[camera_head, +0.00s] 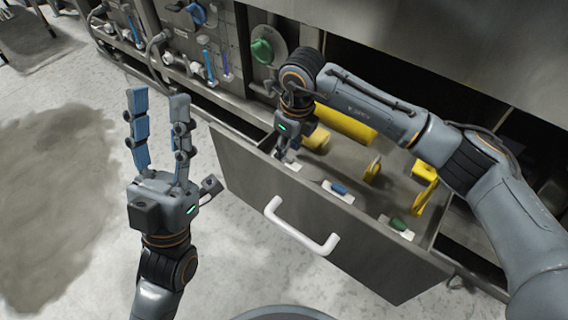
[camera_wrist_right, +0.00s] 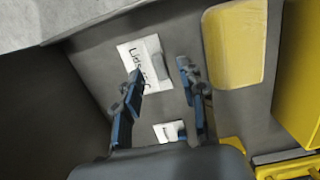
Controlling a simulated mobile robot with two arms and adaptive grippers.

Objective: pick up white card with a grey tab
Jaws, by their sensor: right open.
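The white card with a grey tab (camera_wrist_right: 131,58) lies flat on the drawer floor in the right wrist view, with dark handwriting on it. In the head view the card (camera_head: 293,166) is partly hidden under my right gripper. My right gripper (camera_head: 284,152) is open and points down into the drawer. In the wrist view its fingertips (camera_wrist_right: 160,72) straddle the card's image, with the grey tab between them; the height gap cannot be told. My left gripper (camera_head: 158,100) is open and empty, outside the drawer at the left.
The open drawer (camera_head: 240,175) has a white handle (camera_head: 300,228). In it lie a card with a blue tab (camera_head: 347,197), one with a green tab (camera_head: 408,234), a yellow cylinder (camera_head: 346,124) and a yellow bracket (camera_head: 425,186). A smaller white card (camera_wrist_right: 160,133) shows in the wrist view.

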